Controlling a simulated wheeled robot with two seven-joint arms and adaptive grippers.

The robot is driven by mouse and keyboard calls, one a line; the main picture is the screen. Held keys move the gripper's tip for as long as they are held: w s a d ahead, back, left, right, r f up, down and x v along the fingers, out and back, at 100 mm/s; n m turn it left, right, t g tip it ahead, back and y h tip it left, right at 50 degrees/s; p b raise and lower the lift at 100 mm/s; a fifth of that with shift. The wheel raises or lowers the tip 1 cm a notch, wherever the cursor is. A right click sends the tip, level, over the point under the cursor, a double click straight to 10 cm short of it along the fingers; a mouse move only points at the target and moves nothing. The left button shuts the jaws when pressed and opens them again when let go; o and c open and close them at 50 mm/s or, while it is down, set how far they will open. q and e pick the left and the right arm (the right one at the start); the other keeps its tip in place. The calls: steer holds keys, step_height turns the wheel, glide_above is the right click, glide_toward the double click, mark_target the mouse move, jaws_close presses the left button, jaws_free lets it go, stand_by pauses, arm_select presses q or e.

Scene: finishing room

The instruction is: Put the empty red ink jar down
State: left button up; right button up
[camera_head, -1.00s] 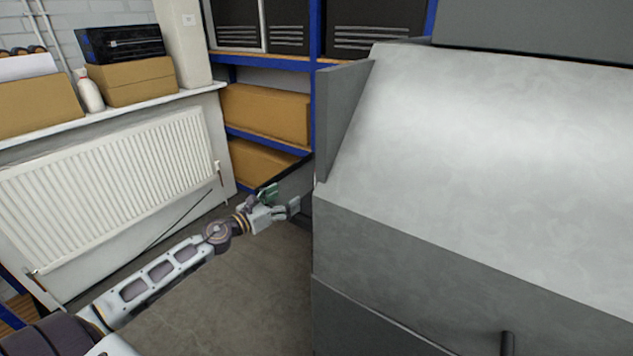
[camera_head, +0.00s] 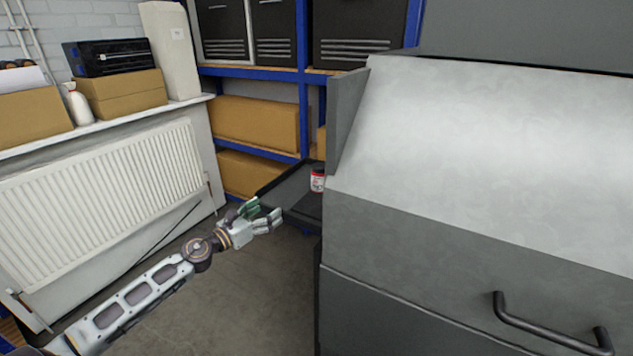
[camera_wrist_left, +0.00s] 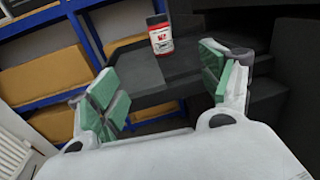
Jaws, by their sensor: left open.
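The red ink jar (camera_head: 317,179) has a dark lid and a red and white label. It stands upright on a black tray (camera_head: 287,190) that sticks out beside the large grey machine. My left gripper (camera_head: 264,213) is open and empty, in front of the tray and to the left of the jar, apart from it. In the left wrist view the jar (camera_wrist_left: 160,36) stands on the tray beyond the gap between the open fingers (camera_wrist_left: 162,92). My right gripper is not in view.
The large grey machine (camera_head: 480,150) fills the right side. Blue shelving with cardboard boxes (camera_head: 258,122) stands behind the tray. A white radiator (camera_head: 100,200) is on the left wall under a ledge. The floor (camera_head: 240,290) below my arm is clear.

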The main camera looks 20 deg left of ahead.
arm_select(q)
steer(key=shift+s+a+n, duration=0.1)
steer(key=shift+n, duration=0.4)
